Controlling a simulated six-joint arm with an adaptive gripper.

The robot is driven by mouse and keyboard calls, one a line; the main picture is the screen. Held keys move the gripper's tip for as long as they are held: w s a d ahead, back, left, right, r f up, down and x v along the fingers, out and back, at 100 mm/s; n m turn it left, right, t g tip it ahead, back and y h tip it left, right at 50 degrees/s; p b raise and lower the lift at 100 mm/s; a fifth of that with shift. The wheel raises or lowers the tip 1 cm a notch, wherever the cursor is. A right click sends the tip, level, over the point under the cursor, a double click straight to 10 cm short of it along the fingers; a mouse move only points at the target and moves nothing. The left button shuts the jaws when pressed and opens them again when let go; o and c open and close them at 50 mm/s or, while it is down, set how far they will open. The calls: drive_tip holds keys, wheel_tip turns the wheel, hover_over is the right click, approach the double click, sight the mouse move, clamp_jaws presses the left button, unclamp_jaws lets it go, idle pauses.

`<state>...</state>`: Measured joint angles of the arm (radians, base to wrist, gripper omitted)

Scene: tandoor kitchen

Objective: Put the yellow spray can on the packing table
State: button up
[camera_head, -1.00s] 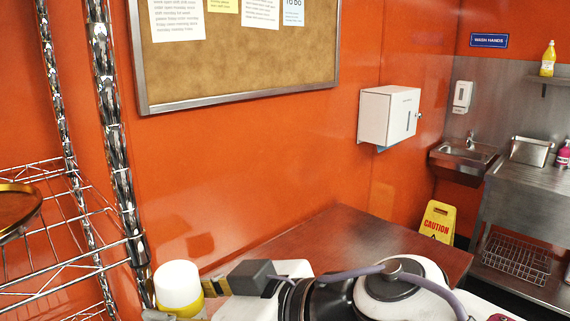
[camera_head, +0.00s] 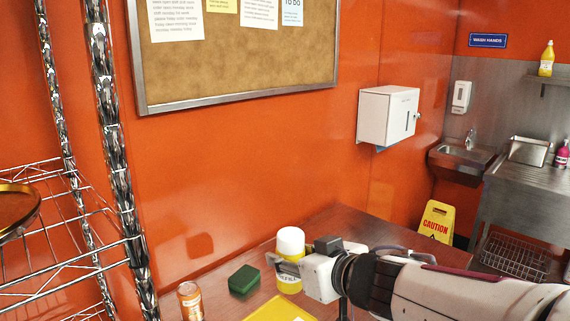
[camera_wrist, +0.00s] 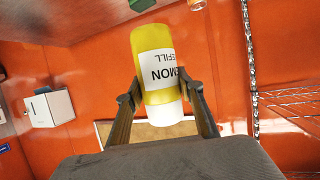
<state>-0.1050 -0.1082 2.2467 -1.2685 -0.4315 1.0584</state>
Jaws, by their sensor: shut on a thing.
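The yellow spray can (camera_head: 290,283) has a white cap and a white label. It is upright in the head view, over the dark brown table (camera_head: 352,232). I cannot tell whether its base touches the table top. My gripper (camera_head: 284,267) comes from the right and is shut on the can near its upper part. In the wrist view the can (camera_wrist: 153,48) sits between both fingers of my gripper (camera_wrist: 158,92), with its white cap toward the palm.
A yellow flat thing (camera_head: 278,309) lies in front. A wire shelf (camera_head: 65,240) is at the left. The table's far right part looks clear.

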drive_tip(key=w+d+f+m+t+h, duration=0.1)
drive_tip(key=w+d+f+m+h, duration=0.2)
drive_tip(key=d+f, duration=0.5)
drive_tip(key=w+d+f+m+t+h, duration=0.1)
drive_tip(key=w+d+f+m+h, duration=0.2)
drive_tip(key=d+f, duration=0.5)
drive_tip(key=w+d+h, duration=0.1)
drive_tip(key=w+d, duration=0.1)
drive_tip(key=d, duration=0.5)
drive_tip(key=shift+w+f, duration=0.25)
drive_tip(key=shift+f, duration=0.1)
drive_tip(key=shift+d, duration=0.1)
drive_tip(key=s+a+n+g+y, duration=0.2)
drive_tip(key=s+a+n+y, duration=0.2)
drive_tip(key=a, duration=0.2)
drive_tip(key=s+a+r+n+g+y, duration=0.1)
drive_tip(key=s+a+n+y, duration=0.3)
drive_tip(key=a, duration=0.3)
drive_tip(key=shift+s+r+n+g+y, duration=0.2)
drive_tip(key=shift+s+n+g+y, duration=0.15)
drive_tip(key=shift+y, duration=0.35)
drive_tip(key=shift+f, duration=0.1)
